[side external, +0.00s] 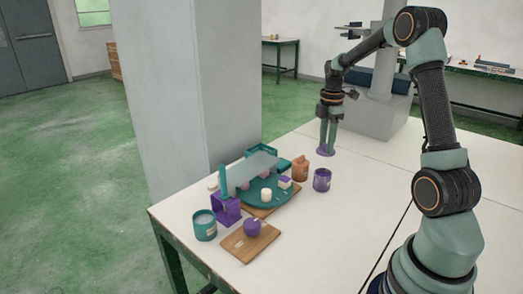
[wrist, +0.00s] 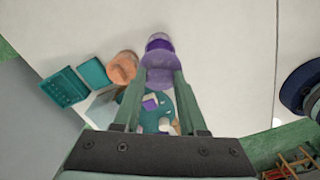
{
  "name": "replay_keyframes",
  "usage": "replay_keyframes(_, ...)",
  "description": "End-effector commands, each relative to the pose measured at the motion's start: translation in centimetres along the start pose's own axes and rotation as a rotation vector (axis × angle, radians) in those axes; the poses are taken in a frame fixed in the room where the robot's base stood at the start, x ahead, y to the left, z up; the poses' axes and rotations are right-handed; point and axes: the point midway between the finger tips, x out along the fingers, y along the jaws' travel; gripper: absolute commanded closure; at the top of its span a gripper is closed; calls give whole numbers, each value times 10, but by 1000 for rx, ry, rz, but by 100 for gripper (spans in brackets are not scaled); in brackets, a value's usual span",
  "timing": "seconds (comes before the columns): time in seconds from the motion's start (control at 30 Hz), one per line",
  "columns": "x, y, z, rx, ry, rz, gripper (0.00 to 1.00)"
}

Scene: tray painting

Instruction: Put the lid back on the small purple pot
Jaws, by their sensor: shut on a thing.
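The small purple pot (side external: 321,181) stands upright on the white table, right of the orange pot. It also shows in the wrist view (wrist: 158,42), at the top centre, partly hidden by the lid. My gripper (side external: 326,147) is shut on the flat purple lid (side external: 326,153) and holds it in the air, above the pot in the side view and apart from it. In the wrist view the lid (wrist: 158,68) sits between my fingertips (wrist: 161,74) and overlaps the near part of the pot.
An orange pot (side external: 300,170) stands close left of the purple pot. A round teal tray (side external: 253,198) with small items lies further left. A purple stand (side external: 226,208), a teal cup (side external: 204,226) and a wooden board (side external: 240,245) are at the front. The table's right side is clear.

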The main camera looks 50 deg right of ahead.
Motion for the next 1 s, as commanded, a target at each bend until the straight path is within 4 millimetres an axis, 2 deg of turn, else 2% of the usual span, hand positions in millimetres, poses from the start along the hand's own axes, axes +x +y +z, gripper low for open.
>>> replay_keyframes(0.17,9,1,3,10,0,-2,100)
replay_keyframes(0.7,54,0,2,7,0,-3,100)
replay_keyframes(1.0,65,0,2,7,0,-2,100)
